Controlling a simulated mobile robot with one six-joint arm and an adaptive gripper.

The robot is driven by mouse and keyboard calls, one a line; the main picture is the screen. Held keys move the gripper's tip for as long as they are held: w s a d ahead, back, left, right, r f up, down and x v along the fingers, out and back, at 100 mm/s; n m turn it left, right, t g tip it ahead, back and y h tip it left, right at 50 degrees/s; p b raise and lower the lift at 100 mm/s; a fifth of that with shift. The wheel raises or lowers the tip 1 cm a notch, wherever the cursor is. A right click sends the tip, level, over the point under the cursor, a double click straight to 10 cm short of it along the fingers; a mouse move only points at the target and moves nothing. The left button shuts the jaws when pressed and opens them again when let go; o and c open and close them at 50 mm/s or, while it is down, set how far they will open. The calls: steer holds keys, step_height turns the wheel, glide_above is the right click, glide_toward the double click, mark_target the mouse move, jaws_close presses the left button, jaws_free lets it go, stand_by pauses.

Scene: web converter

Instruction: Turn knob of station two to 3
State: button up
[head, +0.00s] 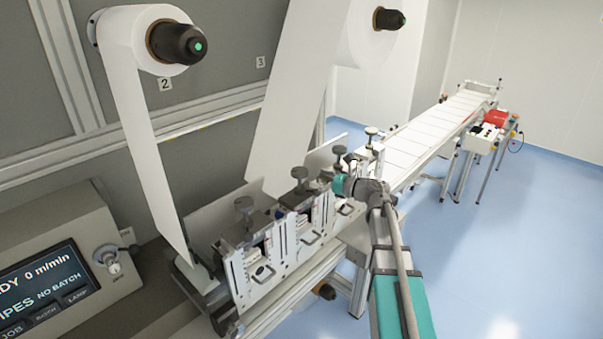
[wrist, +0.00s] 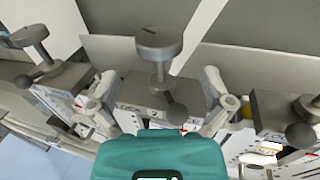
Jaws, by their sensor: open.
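A row of grey T-shaped knobs stands on the station blocks of the machine; in the head view they include a near-left knob (head: 244,205), a second knob (head: 299,173) and a third knob (head: 339,152). My gripper (head: 338,185) reaches the row from the right, close to the second and third knobs. In the wrist view, a grey round-topped knob (wrist: 158,44) stands upright in the middle. My gripper (wrist: 160,90) is open, with one finger on each side of its stem and block. Contact cannot be told.
Neighbouring knobs show in the wrist view at left (wrist: 29,37) and right (wrist: 300,120), close to the fingers. White paper webs hang from rolls (head: 125,40) behind the row. A control panel (head: 50,285) stands at lower left. A conveyor (head: 440,125) runs back right over open blue floor.

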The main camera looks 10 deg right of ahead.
mark_target(307, 175)
steer(key=shift+x, duration=3.35)
